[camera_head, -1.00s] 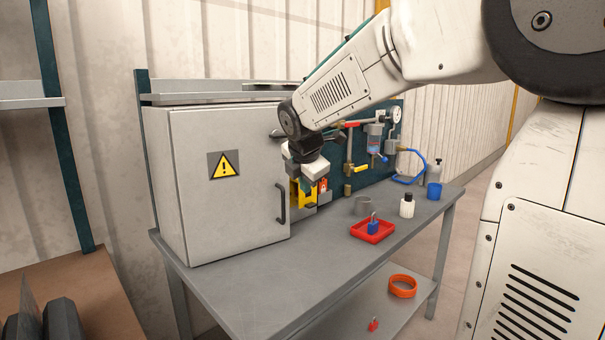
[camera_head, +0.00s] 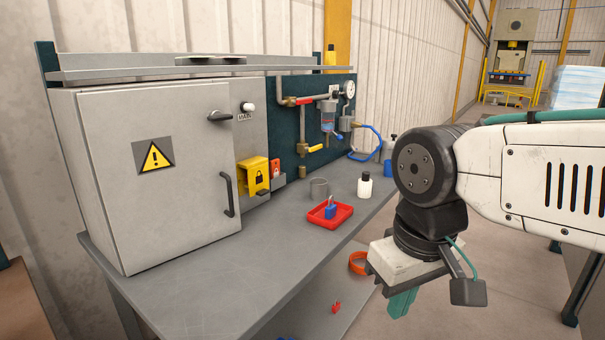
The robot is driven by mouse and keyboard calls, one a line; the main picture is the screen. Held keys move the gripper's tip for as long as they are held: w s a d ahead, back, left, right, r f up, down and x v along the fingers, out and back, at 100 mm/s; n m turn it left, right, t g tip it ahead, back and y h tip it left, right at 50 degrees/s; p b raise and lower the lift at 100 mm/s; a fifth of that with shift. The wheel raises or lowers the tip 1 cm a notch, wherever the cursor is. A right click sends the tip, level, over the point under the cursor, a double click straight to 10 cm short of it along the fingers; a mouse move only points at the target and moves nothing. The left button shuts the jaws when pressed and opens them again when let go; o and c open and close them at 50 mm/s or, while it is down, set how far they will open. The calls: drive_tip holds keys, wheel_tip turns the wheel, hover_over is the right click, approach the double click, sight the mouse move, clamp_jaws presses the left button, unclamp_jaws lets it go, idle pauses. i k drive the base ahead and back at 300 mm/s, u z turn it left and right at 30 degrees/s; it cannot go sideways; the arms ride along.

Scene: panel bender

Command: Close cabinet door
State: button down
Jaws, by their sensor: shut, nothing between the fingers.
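The grey cabinet door (camera_head: 165,190) carries a yellow warning triangle and a dark bar handle (camera_head: 228,194) near its right edge. The door sits flat against the cabinet front, with no gap that I can make out. The cabinet (camera_head: 95,190) stands at the left of the grey workbench. My gripper (camera_head: 402,302) points down at the lower right, in front of the bench's right edge. It is well apart from the door, with its teal fingers shut and nothing between them.
On the bench (camera_head: 225,280) are a red tray (camera_head: 330,216) with a blue padlock, a grey cup (camera_head: 319,188) and a white bottle (camera_head: 364,186). A yellow lock box (camera_head: 253,175) and pipework hang behind. An orange ring (camera_head: 358,263) lies on the lower shelf. The bench front is clear.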

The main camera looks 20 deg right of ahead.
sight(165, 173)
drive_tip(key=z, duration=2.1)
drive_tip(key=i, duration=0.45)
drive_tip(key=u, duration=2.5)
